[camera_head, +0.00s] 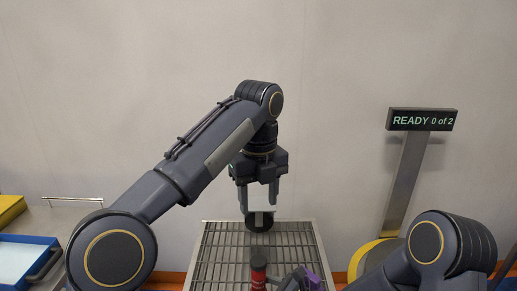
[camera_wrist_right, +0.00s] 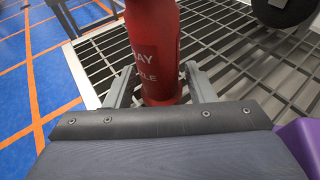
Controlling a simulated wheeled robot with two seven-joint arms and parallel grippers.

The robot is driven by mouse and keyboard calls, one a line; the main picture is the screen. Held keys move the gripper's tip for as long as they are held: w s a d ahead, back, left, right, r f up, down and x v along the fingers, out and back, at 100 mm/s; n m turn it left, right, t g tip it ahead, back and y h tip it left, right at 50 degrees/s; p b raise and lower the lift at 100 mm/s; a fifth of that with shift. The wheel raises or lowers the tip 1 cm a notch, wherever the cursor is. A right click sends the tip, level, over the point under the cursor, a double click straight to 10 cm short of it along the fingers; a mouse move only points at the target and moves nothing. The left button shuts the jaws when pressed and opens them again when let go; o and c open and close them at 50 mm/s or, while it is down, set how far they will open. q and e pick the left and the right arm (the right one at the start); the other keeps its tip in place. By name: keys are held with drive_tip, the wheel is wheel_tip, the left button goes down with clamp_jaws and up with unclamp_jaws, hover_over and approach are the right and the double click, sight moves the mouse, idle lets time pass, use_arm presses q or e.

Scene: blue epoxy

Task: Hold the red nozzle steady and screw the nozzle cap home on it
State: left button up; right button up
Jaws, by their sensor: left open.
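The red nozzle (camera_head: 258,279) stands upright at the front of the metal grate, with a dark top. In the right wrist view the nozzle (camera_wrist_right: 160,55) carries pale lettering, and its upper end is out of frame. My right gripper's fingers (camera_wrist_right: 161,82) lie close against both its sides; in the head view that gripper is mostly hidden. A round black piece, seemingly the nozzle cap (camera_head: 258,223), is on the grate behind the nozzle, with a pale part above it. My left gripper (camera_head: 259,205) points down, open, directly over this piece, its fingers either side of the pale part.
A sign (camera_head: 422,119) reading "READY 0 of 2" stands on a post at the right. A blue tray (camera_head: 22,240) and a yellow bin (camera_head: 10,208) are at the far left. A plain wall is behind.

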drive_tip(key=o, duration=0.4)
drive_tip(key=shift+c, duration=0.2)
drive_tip(key=v, duration=1.2)
drive_tip(key=shift+r, duration=0.1)
